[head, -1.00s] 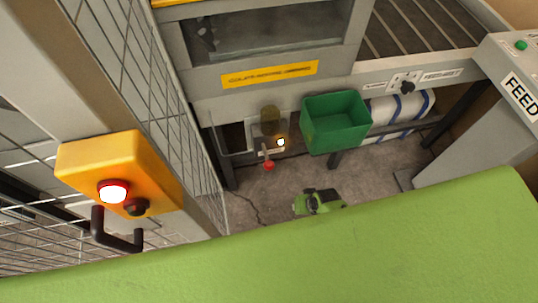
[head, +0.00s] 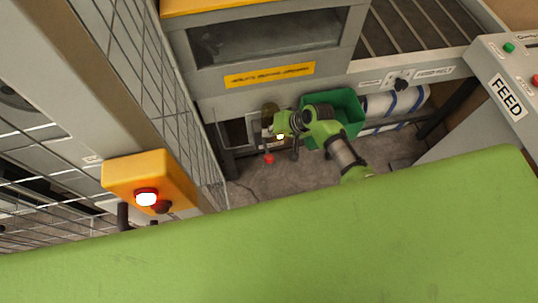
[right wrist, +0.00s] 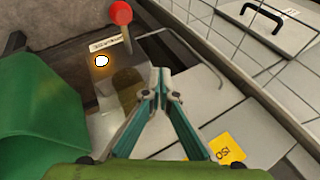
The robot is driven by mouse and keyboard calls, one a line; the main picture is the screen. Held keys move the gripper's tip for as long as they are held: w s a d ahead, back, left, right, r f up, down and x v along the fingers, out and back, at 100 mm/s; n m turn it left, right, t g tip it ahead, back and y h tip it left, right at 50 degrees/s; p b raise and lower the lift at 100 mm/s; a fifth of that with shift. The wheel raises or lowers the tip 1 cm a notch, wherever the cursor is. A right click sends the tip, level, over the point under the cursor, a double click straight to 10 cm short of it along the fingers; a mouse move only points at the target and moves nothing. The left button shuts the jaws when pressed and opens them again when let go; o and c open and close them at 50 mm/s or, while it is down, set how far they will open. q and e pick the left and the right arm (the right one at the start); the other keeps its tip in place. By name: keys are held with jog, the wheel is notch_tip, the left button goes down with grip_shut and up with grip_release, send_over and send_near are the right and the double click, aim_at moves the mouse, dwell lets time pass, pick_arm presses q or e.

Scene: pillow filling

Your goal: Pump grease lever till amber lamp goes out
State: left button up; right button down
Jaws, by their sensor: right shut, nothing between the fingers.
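The grease lever has a red knob (head: 269,159), and it hangs low beside the panel under the machine in the head view. In the right wrist view its red knob (right wrist: 120,12) shows at the top. The amber lamp (right wrist: 101,61) glows brightly near the lever's label plate; it also shows lit in the head view (head: 280,137). A brownish see-through cylinder (right wrist: 128,88) stands by the panel. My right gripper (right wrist: 160,92) is shut and empty, its fingertips apart from the knob. My left gripper is out of view.
A green bin (head: 345,105) hangs just right of the lever, partly behind my right arm. The FEED console (head: 505,85) is at right.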

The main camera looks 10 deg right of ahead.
jog(key=shift+f, duration=0.2)
jog(key=b, duration=0.7)
send_over(272, 161)
jog(key=w, duration=0.2)
notch_tip(272, 161, down, 7)
jog(key=shift+w+a+f, duration=0.1)
jog(key=shift+f, duration=0.5)
jog(key=shift+s+f, duration=0.25)
jog(key=shift+f, duration=0.15)
jog(key=shift+s+f+b, duration=0.25)
jog(key=shift+f+b, duration=0.3)
jog(key=shift+f, duration=0.35)
jog(key=shift+s+f+b, duration=0.2)
jog(key=shift+f+b, duration=0.4)
jog(key=shift+f, duration=0.25)
jog(key=shift+s+f+b, duration=0.25)
jog(key=shift+f+b, duration=0.3)
jog(key=shift+f, duration=0.35)
dwell(2.7)
